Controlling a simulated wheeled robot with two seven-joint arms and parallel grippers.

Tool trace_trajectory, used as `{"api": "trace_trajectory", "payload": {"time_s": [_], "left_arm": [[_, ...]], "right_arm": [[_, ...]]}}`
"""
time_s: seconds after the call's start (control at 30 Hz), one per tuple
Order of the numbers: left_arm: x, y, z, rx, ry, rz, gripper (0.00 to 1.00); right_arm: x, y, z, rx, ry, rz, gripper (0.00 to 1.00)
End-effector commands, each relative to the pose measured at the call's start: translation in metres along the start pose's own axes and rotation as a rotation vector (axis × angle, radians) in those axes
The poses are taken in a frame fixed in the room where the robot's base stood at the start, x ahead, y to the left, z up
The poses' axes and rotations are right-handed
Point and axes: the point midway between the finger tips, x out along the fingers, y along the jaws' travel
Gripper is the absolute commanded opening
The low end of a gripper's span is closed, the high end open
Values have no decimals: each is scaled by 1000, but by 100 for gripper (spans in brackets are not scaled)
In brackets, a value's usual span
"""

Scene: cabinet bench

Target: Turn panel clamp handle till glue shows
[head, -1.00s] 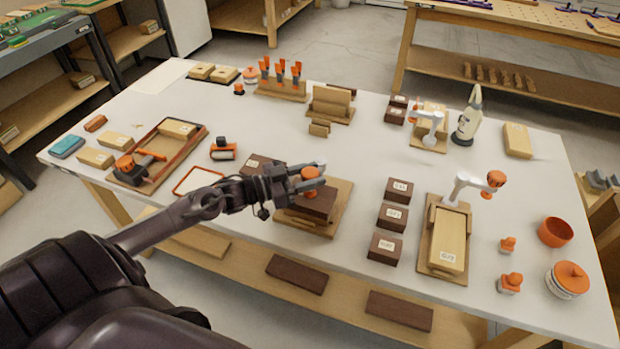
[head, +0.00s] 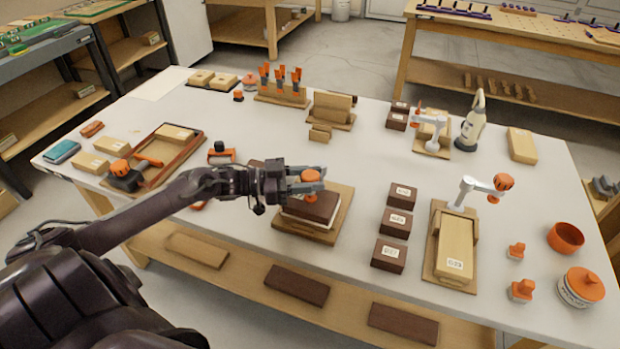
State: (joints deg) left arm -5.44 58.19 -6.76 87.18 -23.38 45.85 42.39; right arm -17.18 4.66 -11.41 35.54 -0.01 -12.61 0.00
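The panel clamp stands on a wooden base board (head: 340,215) at the table's middle front. A dark brown block (head: 318,206) lies in it, with a pale line along its lower front edge; I cannot tell whether this is glue. The clamp's orange handle (head: 311,177) sits above the block. My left gripper (head: 310,181) reaches in from the left, its fingers on either side of the handle and seemingly closed on it. The gripper and wrist hide the clamp's left part. My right gripper is not in view.
Right of the clamp stand several labelled dark blocks (head: 396,223) and another clamp (head: 453,250) with a light block and an orange knob. Orange pots (head: 565,237) are at the far right. A wooden tray (head: 180,165) lies left.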

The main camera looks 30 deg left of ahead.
Motion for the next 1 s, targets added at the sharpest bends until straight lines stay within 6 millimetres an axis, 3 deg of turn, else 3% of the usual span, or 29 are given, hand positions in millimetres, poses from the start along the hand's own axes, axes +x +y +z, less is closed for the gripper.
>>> {"api": "trace_trajectory", "payload": {"time_s": [0.03,0.17,0.53,1.0], "left_arm": [[0,0,0,0,0,0,44],[0,0,0,0,0,0,60],[-6,0,1,-1,-2,-2,60],[-70,0,1,-1,-3,-2,60]], "right_arm": [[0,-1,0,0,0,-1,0],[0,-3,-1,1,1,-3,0],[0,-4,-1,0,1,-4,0],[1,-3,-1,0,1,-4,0]]}}
